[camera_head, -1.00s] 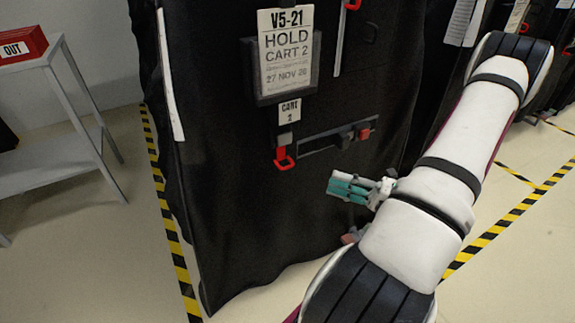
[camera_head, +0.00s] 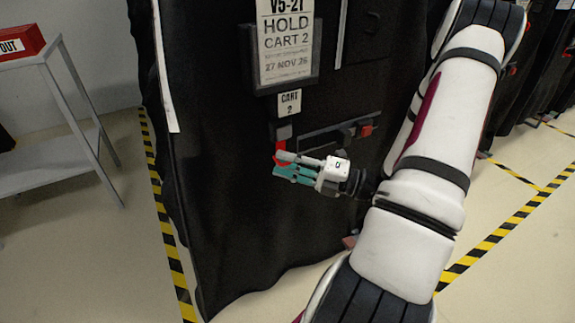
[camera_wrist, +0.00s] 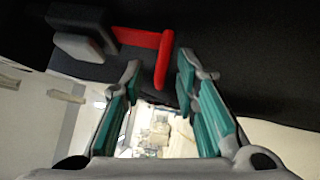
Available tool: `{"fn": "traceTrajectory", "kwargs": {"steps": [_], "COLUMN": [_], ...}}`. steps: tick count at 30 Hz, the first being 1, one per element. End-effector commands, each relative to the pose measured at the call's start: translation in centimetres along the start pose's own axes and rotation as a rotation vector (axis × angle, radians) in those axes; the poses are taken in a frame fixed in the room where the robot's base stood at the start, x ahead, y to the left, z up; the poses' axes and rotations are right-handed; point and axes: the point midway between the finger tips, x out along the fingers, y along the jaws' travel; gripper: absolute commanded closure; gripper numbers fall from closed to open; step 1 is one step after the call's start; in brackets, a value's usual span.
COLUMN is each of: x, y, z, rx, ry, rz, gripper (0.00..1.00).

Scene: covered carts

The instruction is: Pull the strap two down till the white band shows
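The strap's red pull loop (camera_head: 281,151) hangs below a grey block (camera_head: 284,133) under the CART 2 tag (camera_head: 289,103) on the black cart cover. My gripper (camera_head: 275,164) is at the loop, its teal-padded fingers partly hiding it. In the wrist view the red loop (camera_wrist: 163,58) hangs from the grey block (camera_wrist: 80,47), its free end between my gripper's (camera_wrist: 160,65) parted fingertips. The fingers are open and not closed on it. Whether they touch it, I cannot tell. No white band shows on the strap.
A grey slotted bar (camera_head: 322,137) with a red tab (camera_head: 366,131) is just right of the loop. A hold sign (camera_head: 286,45) hangs above. A grey side table (camera_head: 45,110) with a red OUT box (camera_head: 20,42) stands at left. Striped tape (camera_head: 170,230) marks the floor.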

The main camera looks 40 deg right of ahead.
Motion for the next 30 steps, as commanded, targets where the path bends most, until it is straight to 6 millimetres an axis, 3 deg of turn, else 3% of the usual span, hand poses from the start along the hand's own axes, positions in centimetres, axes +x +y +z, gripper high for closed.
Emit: {"fn": "traceTrajectory", "kwargs": {"steps": [6, 10, 20, 23, 30], "x": [0.0, 0.0, -0.1, -0.2, -0.9], "y": [0.0, 0.0, -0.3, -1.5, -6.3], "z": [0.0, 0.0, 0.0, -0.2, -0.9], "rx": [0.0, 0.0, 0.001, 0.003, 0.004], "ry": [0.0, 0.0, 0.0, -0.001, 0.0], "rz": [0.0, 0.0, -0.001, -0.001, -0.003], "gripper": [0.72, 0.99, 1.0, 1.0, 1.0]}}
